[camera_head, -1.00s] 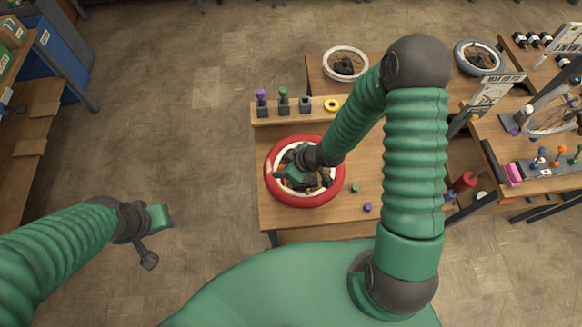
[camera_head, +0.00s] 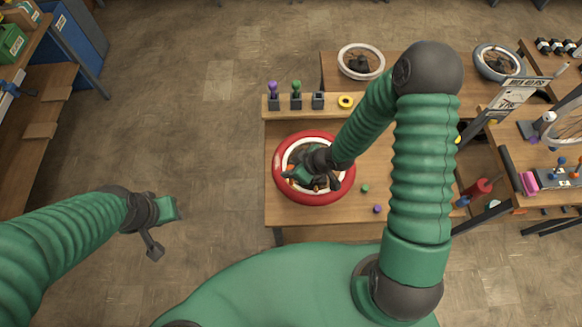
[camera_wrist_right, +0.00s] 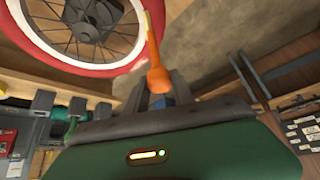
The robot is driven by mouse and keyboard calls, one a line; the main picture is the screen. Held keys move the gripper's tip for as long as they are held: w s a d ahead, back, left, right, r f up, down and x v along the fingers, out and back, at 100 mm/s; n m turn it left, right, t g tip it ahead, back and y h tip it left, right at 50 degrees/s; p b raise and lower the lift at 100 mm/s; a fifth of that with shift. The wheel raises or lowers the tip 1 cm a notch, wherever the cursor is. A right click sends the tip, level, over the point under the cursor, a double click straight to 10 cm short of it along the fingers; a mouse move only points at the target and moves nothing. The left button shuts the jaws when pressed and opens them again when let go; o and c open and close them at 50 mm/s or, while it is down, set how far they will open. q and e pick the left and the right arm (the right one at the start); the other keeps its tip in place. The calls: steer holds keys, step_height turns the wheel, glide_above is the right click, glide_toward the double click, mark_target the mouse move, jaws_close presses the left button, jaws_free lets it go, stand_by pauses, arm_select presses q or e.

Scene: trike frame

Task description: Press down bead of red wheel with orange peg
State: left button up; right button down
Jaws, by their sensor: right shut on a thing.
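The red wheel (camera_head: 279,184) lies flat on the wooden table, with a white rim inside its red tyre. Its red edge also fills the upper left of the right wrist view (camera_wrist_right: 78,67). My right gripper (camera_head: 298,177) is over the wheel's left inner part. It is shut on the orange peg (camera_wrist_right: 157,76), which points away from the palm, its thin yellow-orange end overlapping the tyre's edge. I cannot tell whether the peg touches the bead. My left gripper (camera_head: 162,226) hangs over the floor, left of the table; its jaw opening is unclear.
A rack (camera_head: 280,111) behind the wheel holds a purple peg (camera_head: 272,88), a green peg (camera_head: 296,88) and a yellow ring (camera_head: 346,101). A small green piece (camera_head: 365,188) and a purple piece (camera_head: 377,209) lie right of the wheel. A white wheel (camera_head: 342,53) lies farther back.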

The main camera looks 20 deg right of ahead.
steer(key=shift+f+b, duration=0.5)
steer(key=shift+f, duration=0.15)
steer(key=shift+r, duration=0.1)
stand_by(0.7)
step_height(320, 180, up, 6)
steer(key=p, duration=0.6)
steer(key=shift+r, duration=0.1)
steer(key=shift+f, duration=0.2)
steer(key=shift+f+b, duration=2.05)
steer(key=shift+f, duration=0.3)
steer(key=shift+f+b, duration=0.5)
steer(key=shift+f, duration=0.15)
steer(key=shift+r, duration=0.15)
